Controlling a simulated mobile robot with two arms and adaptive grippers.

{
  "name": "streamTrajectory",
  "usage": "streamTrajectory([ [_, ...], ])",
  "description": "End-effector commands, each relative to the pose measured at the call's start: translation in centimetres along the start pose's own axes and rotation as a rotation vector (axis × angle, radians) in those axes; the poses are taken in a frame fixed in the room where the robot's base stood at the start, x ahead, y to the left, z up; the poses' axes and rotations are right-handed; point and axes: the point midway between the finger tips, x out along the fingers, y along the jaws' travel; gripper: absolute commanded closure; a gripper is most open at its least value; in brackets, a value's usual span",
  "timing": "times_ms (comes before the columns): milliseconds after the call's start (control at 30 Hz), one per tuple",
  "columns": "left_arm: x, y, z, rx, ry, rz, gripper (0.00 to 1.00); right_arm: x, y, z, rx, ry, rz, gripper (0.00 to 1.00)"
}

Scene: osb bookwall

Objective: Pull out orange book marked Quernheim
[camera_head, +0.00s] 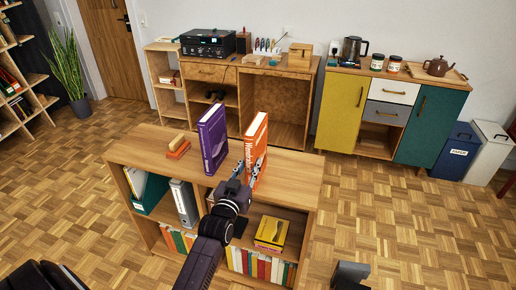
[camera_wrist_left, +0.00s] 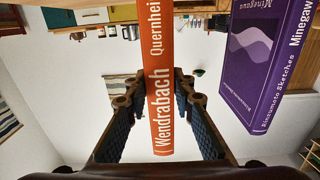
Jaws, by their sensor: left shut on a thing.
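The orange book (camera_head: 256,150) stands upright over the top board of the low wooden shelf (camera_head: 288,180). Its spine, lettered "Wendrabach" and "Quernheim", shows in the left wrist view (camera_wrist_left: 160,85). My left gripper (camera_head: 245,172) is shut on this book, with one finger on each side of the spine. The left wrist view shows both fingers (camera_wrist_left: 158,95) against it. Whether its lower edge touches the board cannot be told. A purple book (camera_head: 213,140) stands upright to its left, apart from it; it also shows in the left wrist view (camera_wrist_left: 270,50).
A small orange-brown object (camera_head: 178,147) lies on the shelf top at left. A sideboard (camera_head: 340,110) stands behind, with open floor between. The shelf top right of the orange book is clear.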

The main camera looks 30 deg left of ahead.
Motion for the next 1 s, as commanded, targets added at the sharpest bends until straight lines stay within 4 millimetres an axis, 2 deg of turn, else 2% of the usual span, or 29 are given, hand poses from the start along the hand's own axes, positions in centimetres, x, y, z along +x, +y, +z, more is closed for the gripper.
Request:
streamTrajectory([
  [333, -0.26, 0.01, -0.14, 0.000, 0.003, 0.000, 1.00, -0.16, -0.19, -0.06, 0.000, 0.001, -0.002, 1.00],
  [367, -0.25, 0.00, -0.14, 0.000, 0.003, 0.000, 0.75, -0.16, -0.19, -0.06, 0.000, 0.001, -0.002, 1.00],
  [533, -0.25, 0.00, -0.07, 0.000, 0.002, 0.000, 0.57, -0.16, -0.19, -0.06, 0.000, 0.001, -0.002, 1.00],
  [733, -0.26, 0.00, 0.00, 0.000, 0.000, 0.000, 0.57, -0.15, -0.19, -0.06, 0.000, 0.001, -0.002, 1.00],
  [767, -0.34, 0.01, 0.55, 0.000, -0.012, 0.001, 0.60, -0.13, -0.19, -0.06, 0.000, 0.001, -0.002, 1.00],
  [1000, -0.30, 0.01, 0.28, 0.000, -0.006, 0.000, 0.61, -0.14, -0.18, -0.06, 0.000, 0.001, -0.002, 1.00],
])
